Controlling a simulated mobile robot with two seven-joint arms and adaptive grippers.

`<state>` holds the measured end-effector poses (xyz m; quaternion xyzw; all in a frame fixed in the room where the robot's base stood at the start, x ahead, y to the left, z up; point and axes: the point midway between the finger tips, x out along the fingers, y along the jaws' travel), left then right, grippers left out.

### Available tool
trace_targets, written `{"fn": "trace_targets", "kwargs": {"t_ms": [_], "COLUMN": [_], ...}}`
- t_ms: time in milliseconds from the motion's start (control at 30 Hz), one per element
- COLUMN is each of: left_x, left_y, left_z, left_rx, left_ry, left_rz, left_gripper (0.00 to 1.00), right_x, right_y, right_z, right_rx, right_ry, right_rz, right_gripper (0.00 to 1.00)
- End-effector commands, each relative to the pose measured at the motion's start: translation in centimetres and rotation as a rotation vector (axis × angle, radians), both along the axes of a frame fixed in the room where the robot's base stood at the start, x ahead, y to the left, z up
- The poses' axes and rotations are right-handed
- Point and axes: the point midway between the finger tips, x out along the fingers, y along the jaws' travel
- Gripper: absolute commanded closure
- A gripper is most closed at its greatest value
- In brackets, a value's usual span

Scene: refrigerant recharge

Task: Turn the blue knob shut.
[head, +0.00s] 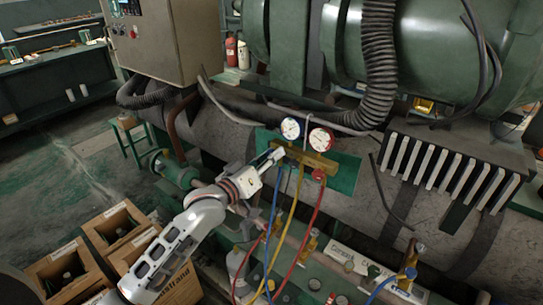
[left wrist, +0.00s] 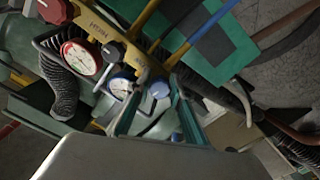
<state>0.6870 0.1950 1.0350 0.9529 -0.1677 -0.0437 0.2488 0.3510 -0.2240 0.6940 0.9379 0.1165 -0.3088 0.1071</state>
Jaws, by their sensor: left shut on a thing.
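The brass manifold (head: 305,156) is mounted in front of a green plate, with a blue-rimmed gauge (head: 292,129) and a red-rimmed gauge (head: 321,139) above it. A red knob (head: 319,175) is at its right end. My left gripper (head: 276,155) reaches the manifold's left end and hides the blue knob in the head view. In the left wrist view, the blue knob (left wrist: 159,89) shows dark grey-blue between my left fingertips, which are shut on it. The manifold (left wrist: 98,32) also shows there, with a black knob (left wrist: 112,51). My right gripper is not in view.
Blue, yellow (head: 291,215) and red hoses hang below the manifold. Wooden crates (head: 117,228) stand at the lower left, near my left arm. A grey cabinet (head: 160,40) and large green machinery stand behind. Open floor lies at the left.

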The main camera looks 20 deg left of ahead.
Motion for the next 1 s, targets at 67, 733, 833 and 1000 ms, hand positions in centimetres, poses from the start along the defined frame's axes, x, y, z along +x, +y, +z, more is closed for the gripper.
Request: {"fn": "trace_targets", "kwargs": {"t_ms": [67, 733, 833, 1000], "left_x": [0.01, 0.08, 0.09, 0.10], "left_y": [0.04, 0.22, 0.23, 0.27], "left_z": [-0.03, -0.06, -0.05, -0.04], "left_rx": [0.072, 0.671, 0.761, 0.911], "left_ry": [-0.025, -0.243, -0.276, -0.330], "left_rz": [0.000, 0.000, -0.001, 0.000], "left_gripper": [1.00, 1.00, 1.00, 1.00], "right_x": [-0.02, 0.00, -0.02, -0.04], "right_y": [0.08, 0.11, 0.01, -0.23], "right_z": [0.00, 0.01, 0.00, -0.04], "right_rx": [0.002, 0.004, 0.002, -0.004], "right_ry": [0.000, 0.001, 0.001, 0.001], "right_rz": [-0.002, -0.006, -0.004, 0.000], "right_gripper": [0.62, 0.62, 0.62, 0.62]}}
